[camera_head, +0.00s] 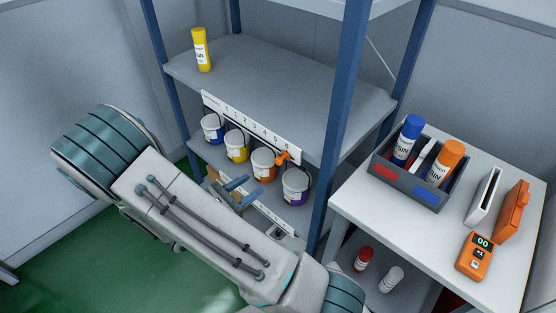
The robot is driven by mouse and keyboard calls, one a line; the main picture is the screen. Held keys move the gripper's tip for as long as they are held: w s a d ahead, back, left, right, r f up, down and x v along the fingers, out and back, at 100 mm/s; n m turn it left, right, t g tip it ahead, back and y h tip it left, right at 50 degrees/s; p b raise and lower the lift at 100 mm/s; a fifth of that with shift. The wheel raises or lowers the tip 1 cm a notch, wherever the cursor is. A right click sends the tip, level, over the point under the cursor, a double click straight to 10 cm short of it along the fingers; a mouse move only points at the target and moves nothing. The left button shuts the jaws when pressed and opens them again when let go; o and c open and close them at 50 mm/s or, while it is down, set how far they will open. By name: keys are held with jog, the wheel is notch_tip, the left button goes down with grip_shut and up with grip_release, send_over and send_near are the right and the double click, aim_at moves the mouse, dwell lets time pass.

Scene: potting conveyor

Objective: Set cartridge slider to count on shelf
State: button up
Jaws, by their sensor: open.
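A white numbered strip (250,125) runs along the front edge of the upper shelf board (300,85). An orange slider (283,158) sits near its right, high-numbered end; the exact number it marks is hard to read. My arm hides part of a lower strip (272,219).
Several pails, including a purple one (295,187), stand on the lower shelf under the strip. A blue post (338,120) rises right of the slider. The white table (400,225) holds a grey crate (428,188) with cartridges, and an orange handheld device (474,257).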

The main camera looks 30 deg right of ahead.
aim_at(277, 162)
jog(key=shift+n+t, duration=0.7)
jog(key=x, duration=0.4)
jog(key=p+x, duration=0.1)
jog(key=x, duration=0.4)
jog(key=p+x, duration=0.1)
jog(key=x, duration=0.3)
jog(key=shift+w+f, duration=0.25)
jog(key=shift+w, duration=0.25)
